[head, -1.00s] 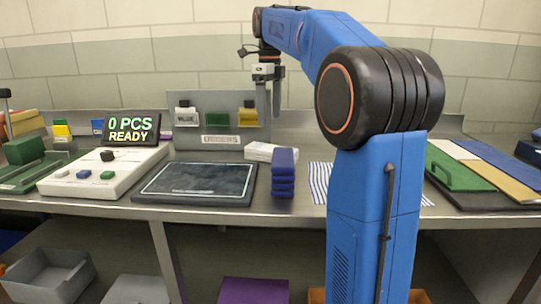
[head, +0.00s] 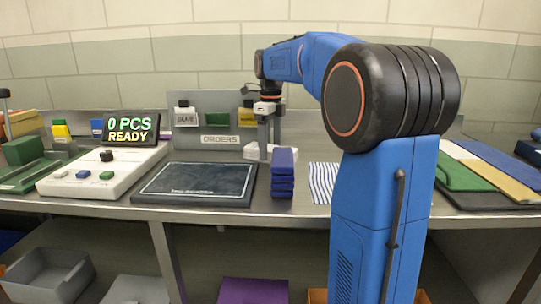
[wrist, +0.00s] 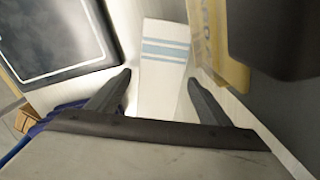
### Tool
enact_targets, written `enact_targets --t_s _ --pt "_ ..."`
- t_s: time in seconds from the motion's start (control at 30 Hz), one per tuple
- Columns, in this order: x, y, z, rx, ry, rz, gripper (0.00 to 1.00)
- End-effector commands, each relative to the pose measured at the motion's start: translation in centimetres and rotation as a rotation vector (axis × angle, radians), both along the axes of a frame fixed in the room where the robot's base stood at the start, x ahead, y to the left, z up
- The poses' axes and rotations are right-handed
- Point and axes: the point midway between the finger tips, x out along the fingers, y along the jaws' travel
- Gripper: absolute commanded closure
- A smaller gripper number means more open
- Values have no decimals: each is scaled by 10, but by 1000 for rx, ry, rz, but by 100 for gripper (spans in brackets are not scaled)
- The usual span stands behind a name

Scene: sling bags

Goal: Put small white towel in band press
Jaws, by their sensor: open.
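The small white towel (head: 256,152) lies folded on the table behind a stack of dark blue cloths. In the wrist view the white towel (wrist: 163,70) is long, with light blue stripes near its far end. My gripper (head: 270,150) points down over the towel in the head view. In the wrist view my gripper (wrist: 160,77) is open, with one finger on each side of the towel and nothing clamped. I cannot tell for sure which device is the band press; a green device (head: 30,168) with a block stands at the far left.
A white console (head: 100,172) with buttons and a "0 PCS READY" display (head: 131,128) stands left of a dark pad (head: 195,184). The blue stack (head: 283,174) is close in front of the gripper. An orders rack (head: 214,138) stands behind. A striped cloth (head: 323,182) lies right.

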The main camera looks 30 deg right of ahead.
Motion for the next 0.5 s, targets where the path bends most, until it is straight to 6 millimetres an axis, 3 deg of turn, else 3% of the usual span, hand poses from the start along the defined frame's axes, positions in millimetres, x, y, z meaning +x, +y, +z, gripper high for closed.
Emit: enact_targets --t_s 0.23,0.4,0.5 --pt "0 0 -1 0 -1 0 27" --pt "0 0 -1 -1 -1 0 68" --pt "0 0 -1 0 -1 0 78"
